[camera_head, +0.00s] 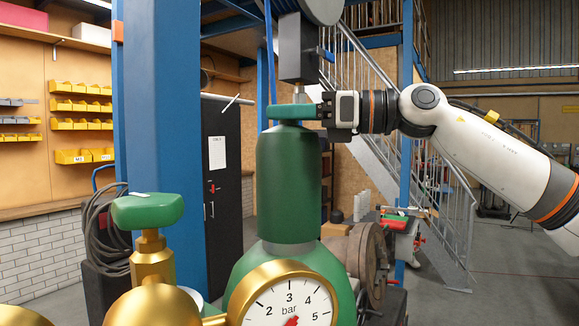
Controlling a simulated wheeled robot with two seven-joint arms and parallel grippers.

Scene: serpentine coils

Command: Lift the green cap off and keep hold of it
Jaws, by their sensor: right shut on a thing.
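The green cap (288,185) is a tall dark green cylinder standing upright in the middle of the view, with a flat lighter green piece at its top. It is above the rounded green shoulder of a bottle (243,262). A pale grey band shows at its lower edge; I cannot tell if there is a gap there. My right gripper (318,109) comes in from the right and is shut on the flat top piece of the cap. Its fingertips are hard to make out. My left gripper is not in view.
A brass-rimmed pressure gauge (290,305) stands in front of the bottle. A brass valve with a green knob (148,210) is at the lower left. A thick blue post (165,100) rises behind it. A grey block (297,48) hangs close above the cap.

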